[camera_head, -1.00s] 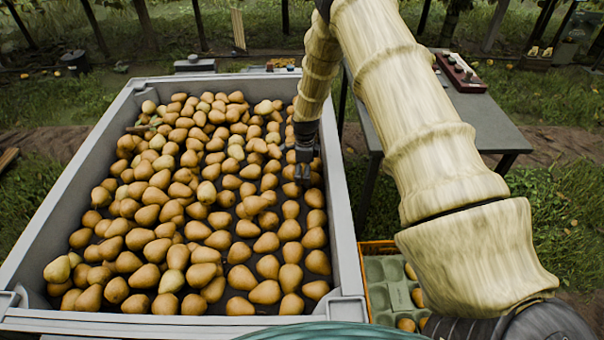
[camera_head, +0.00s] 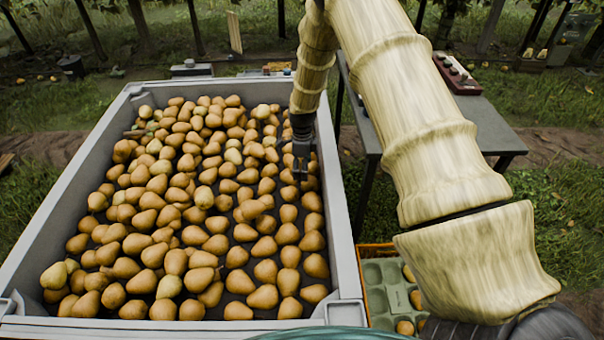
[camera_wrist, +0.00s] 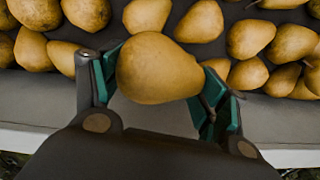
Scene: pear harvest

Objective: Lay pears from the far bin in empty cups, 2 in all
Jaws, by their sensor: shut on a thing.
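The far bin (camera_head: 340,225) is a large grey bin full of brown-yellow pears. My gripper (camera_head: 301,165) is at the bin's right side in the head view, near the wall. In the wrist view my gripper (camera_wrist: 160,85) is shut on a pear (camera_wrist: 158,68), with a green-padded finger on each side of it. Other pears lie beyond it in the bin. The cup tray (camera_head: 376,273) is green, in a crate to the right of the bin. Some of its cups look empty and a few hold pears (camera_head: 405,327). My arm hides the tray's right part.
A grey table (camera_head: 485,120) stands at the back right, with a dark red rack (camera_head: 457,74) on it. The bin's right wall stands between my gripper and the tray. Grass and tree trunks lie behind.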

